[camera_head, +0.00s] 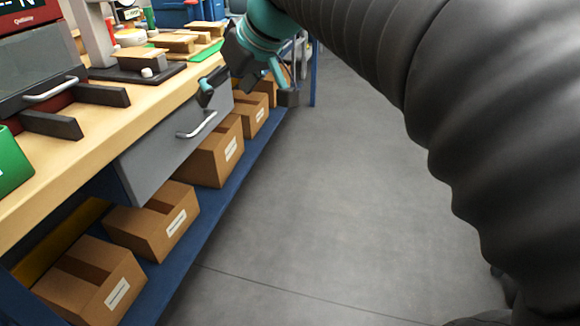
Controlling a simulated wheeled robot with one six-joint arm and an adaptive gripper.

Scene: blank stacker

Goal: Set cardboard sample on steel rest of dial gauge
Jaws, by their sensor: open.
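My gripper (247,92) is open and empty. It hangs beside the front edge of the workbench, above the drawer handle side, with its fingers spread apart. A gauge-like stand with a pale upright post (95,32) and a dark base (140,74) is on the bench at the upper left, left of my gripper. A small grey block with a light brown top (139,58) sits on that base; I cannot tell if it is the steel rest. Brown flat pieces (171,43) lie behind it; I cannot tell which is the cardboard sample. The dial face is not clearly seen.
The wooden bench top (105,130) has a grey machine with a handle (50,92) and a green box (12,162) at left. A grey drawer (160,160) is under the bench, above cardboard boxes (160,222) on a blue shelf. The grey floor (310,200) is clear.

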